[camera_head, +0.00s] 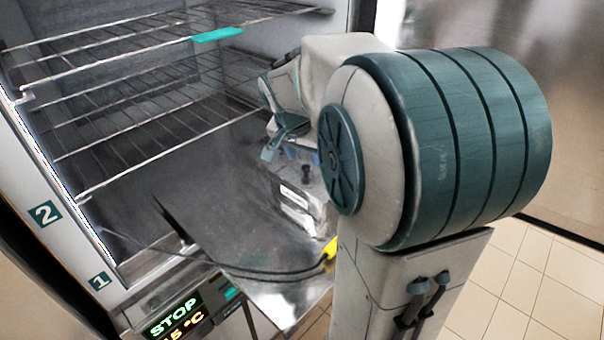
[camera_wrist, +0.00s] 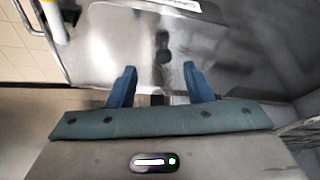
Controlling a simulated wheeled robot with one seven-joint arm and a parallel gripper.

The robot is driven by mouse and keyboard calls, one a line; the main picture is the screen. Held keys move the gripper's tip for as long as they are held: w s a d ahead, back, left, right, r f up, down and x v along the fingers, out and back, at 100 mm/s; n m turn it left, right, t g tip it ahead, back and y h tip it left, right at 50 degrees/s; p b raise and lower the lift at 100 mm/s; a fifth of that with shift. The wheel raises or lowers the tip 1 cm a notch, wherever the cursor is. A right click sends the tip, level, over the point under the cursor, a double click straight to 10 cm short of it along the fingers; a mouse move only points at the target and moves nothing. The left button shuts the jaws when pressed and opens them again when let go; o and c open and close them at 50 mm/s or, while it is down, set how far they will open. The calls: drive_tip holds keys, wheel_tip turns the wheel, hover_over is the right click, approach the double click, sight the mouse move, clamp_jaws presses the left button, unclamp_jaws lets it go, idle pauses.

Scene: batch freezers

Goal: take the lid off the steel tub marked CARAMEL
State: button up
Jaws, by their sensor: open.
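A shiny steel surface with a small dark knob (camera_head: 307,173) lies beyond my arm in the head view; it looks like a tub lid, but its outline is largely hidden. The knob also shows in the wrist view (camera_wrist: 162,42), ahead of my fingertips and roughly centred between them. A white label (camera_head: 295,196) is on the steel beside it; its text is not readable, so I cannot confirm CARAMEL. My gripper (camera_wrist: 158,70) is open, with two blue fingers apart and nothing between them. In the head view my gripper (camera_head: 281,152) is partly hidden behind my arm, left of the knob.
Wire shelves (camera_head: 140,97) fill the open freezer cabinet at left, above the steel. A teal tag (camera_head: 217,35) hangs on the top shelf. A dark cable (camera_head: 265,273) runs to a yellow piece (camera_head: 330,249). A display (camera_head: 175,313) reads STOP. Tiled floor (camera_head: 530,270) is clear at right.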

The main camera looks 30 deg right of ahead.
sight(306, 167)
drive_tip(key=x, duration=0.2)
drive_tip(key=p+x, duration=0.1)
drive_tip(key=x, duration=0.2)
drive_tip(key=shift+a, duration=0.25)
clamp_jaws()
drive_tip(key=shift+w+r, duration=0.1)
drive_tip(key=shift+r, duration=0.05)
